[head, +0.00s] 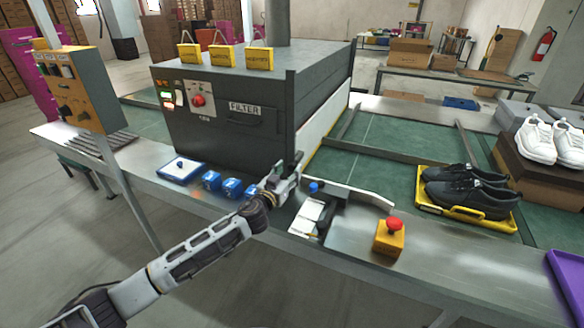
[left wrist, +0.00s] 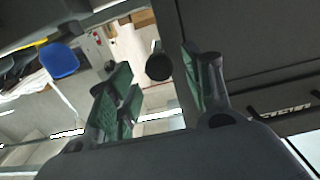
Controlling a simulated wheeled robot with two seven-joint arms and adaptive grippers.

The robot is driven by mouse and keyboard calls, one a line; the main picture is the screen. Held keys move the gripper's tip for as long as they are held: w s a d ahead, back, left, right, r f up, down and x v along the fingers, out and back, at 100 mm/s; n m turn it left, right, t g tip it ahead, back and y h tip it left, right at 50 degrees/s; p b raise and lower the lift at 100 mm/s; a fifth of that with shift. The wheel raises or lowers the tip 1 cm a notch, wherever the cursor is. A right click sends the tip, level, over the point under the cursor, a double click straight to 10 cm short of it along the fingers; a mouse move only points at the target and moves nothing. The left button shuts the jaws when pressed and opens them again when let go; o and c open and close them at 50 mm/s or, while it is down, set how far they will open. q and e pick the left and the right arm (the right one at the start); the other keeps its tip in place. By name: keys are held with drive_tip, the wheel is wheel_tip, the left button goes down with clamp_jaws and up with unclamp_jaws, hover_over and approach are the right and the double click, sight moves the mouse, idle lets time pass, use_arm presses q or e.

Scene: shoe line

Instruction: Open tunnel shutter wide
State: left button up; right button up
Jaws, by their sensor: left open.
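The tunnel is a dark grey box (head: 225,120) on the line, with a FILTER label on its front. A pale upright panel (head: 322,122), which looks like the shutter, runs along its right side. My left gripper (head: 292,166) is at the tunnel's front right corner, by the near end of this panel. In the left wrist view the green-padded fingers (left wrist: 158,88) are open, with a dark round knob (left wrist: 159,66) showing between them. I cannot tell whether they touch it. The FILTER label (left wrist: 285,104) shows at the right. My right gripper is out of view.
Several blue blocks (head: 231,188) and a white-and-blue tray (head: 181,168) lie left of my gripper. A black holder with paper (head: 312,216) and a red-button box (head: 388,236) stand right of it. Black shoes (head: 465,188) rest on a yellow tray (head: 425,207) farther right.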

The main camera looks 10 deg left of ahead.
sight(291, 168)
use_arm(q)
drive_tip(key=shift+x, duration=1.7)
drive_tip(key=shift+c, duration=0.3)
clamp_jaws()
